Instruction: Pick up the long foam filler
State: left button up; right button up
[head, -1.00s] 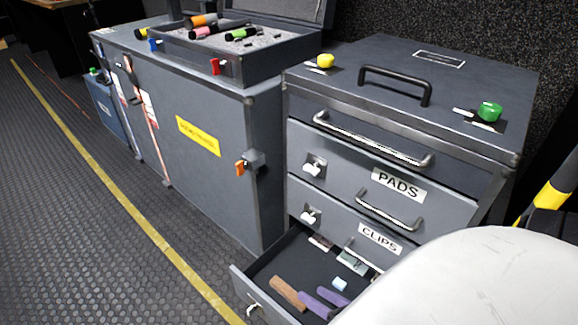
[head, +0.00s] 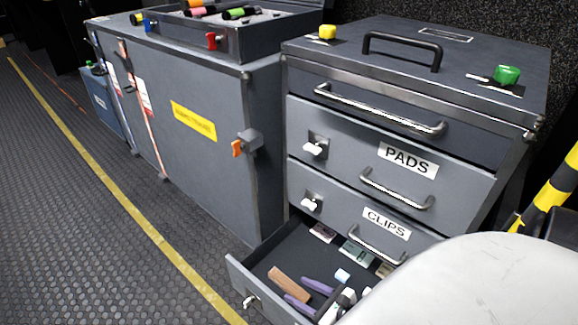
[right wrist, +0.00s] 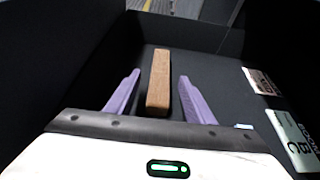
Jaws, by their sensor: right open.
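A long tan-brown block, which looks like the long foam filler (head: 286,282), lies in the open bottom drawer (head: 262,265). In the right wrist view the long block (right wrist: 159,82) lies lengthwise between my two purple fingers. My right gripper (head: 296,289) reaches into the drawer, open and empty; its fingertips (right wrist: 159,76) are on either side of the block's line, with a gap on each side. I cannot tell how high the fingers are above the drawer floor. My left gripper is not in view.
A small pale blue block (head: 342,275) and labelled cards (head: 357,252) lie in the same drawer. The CLIPS drawer (head: 345,207) and PADS drawer (head: 350,150) above are shut. A pale rounded surface (head: 480,285) hides the drawer's right part.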

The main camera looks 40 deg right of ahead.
aim_at(291, 288)
jog(key=shift+b+x, duration=0.3)
jog(key=shift+x, duration=0.85)
jog(key=c, duration=1.1)
jog(key=shift+r, duration=0.15)
